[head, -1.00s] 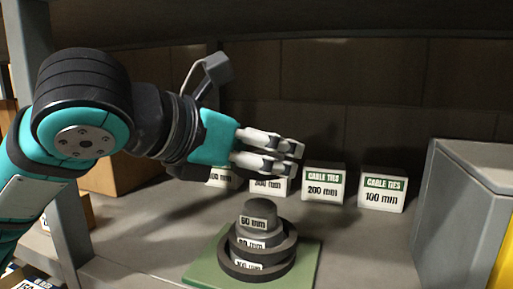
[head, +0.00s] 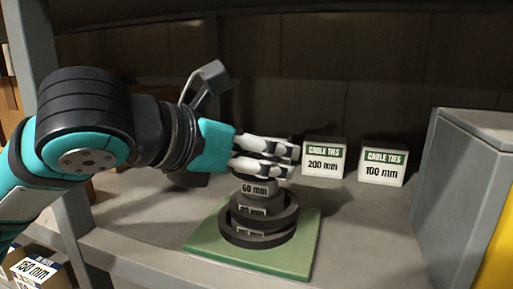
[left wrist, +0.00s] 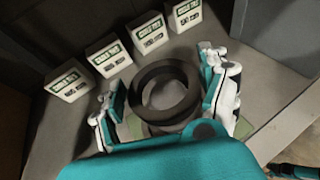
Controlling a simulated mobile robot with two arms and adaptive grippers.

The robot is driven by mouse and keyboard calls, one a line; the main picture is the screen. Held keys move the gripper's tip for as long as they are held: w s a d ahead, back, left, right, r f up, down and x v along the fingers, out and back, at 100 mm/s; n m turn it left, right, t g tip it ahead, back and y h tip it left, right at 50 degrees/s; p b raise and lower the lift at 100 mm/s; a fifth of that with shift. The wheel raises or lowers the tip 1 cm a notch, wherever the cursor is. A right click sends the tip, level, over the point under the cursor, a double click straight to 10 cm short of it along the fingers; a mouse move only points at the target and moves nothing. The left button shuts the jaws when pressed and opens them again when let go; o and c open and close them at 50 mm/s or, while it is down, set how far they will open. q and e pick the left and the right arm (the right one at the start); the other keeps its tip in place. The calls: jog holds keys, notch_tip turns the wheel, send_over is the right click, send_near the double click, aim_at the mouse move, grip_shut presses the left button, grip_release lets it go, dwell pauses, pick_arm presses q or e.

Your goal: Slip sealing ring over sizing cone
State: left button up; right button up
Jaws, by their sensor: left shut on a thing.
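The sizing cone (head: 254,190) is a stepped dark grey cone with labelled tiers, 60 mm at the top. It stands upright on a green plate (head: 302,252). Wide dark rings (head: 265,219) surround its lower tiers. My left gripper (head: 284,158) is just above the cone's top and hides part of it. In the left wrist view its fingers are on either side of a dark sealing ring (left wrist: 136,93), and it is shut on that ring. The ring barely shows in the head view. I cannot tell whether the cone's tip is inside it.
White and green cable tie boxes stand behind the cone, marked 200 mm (head: 323,164) and 100 mm (head: 382,169). More boxes show in the left wrist view (left wrist: 109,56). A grey cabinet (head: 470,190) stands at the right. A shelf post (head: 58,150) is at the left.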

pick_arm(q)
jog(key=o, duration=1.1)
jog(key=shift+c, duration=0.2)
jog(key=v, duration=1.2)
